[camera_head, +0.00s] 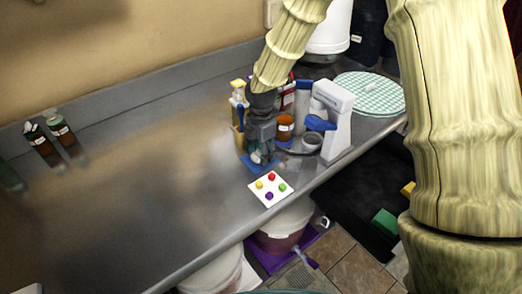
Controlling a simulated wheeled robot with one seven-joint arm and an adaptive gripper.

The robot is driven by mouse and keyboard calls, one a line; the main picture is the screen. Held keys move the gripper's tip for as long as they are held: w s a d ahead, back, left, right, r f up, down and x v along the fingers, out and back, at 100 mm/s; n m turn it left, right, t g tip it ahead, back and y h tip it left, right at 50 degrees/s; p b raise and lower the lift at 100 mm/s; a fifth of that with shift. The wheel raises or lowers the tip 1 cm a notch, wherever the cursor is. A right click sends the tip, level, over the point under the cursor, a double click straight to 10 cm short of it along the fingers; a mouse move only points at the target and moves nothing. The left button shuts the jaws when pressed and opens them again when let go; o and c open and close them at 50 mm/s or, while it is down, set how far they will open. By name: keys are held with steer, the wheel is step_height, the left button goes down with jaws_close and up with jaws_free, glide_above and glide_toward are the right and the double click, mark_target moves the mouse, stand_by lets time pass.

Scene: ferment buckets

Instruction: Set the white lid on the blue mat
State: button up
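My gripper (260,155) points down low over the metal counter, right at a small blue mat (246,160). The gripper covers much of the mat, and only its blue edges show. A small pale thing shows at the fingertips; it may be the white lid, but it is too small to be sure. I cannot tell whether the fingers are closed on it or whether it touches the mat.
A white card (271,188) with coloured dots lies just in front. An orange-brown jar (285,127), a grey round cup (312,141) and a white-and-blue device (336,118) crowd the right. Bottles stand behind. The counter's left (130,170) is mostly clear.

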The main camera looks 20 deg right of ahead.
steer(key=shift+o, duration=1.1)
steer(key=shift+r, duration=0.1)
step_height(320, 180, up, 12)
steer(key=b, duration=0.1)
steer(key=shift+r+b, duration=0.15)
steer(key=shift+b, duration=0.15)
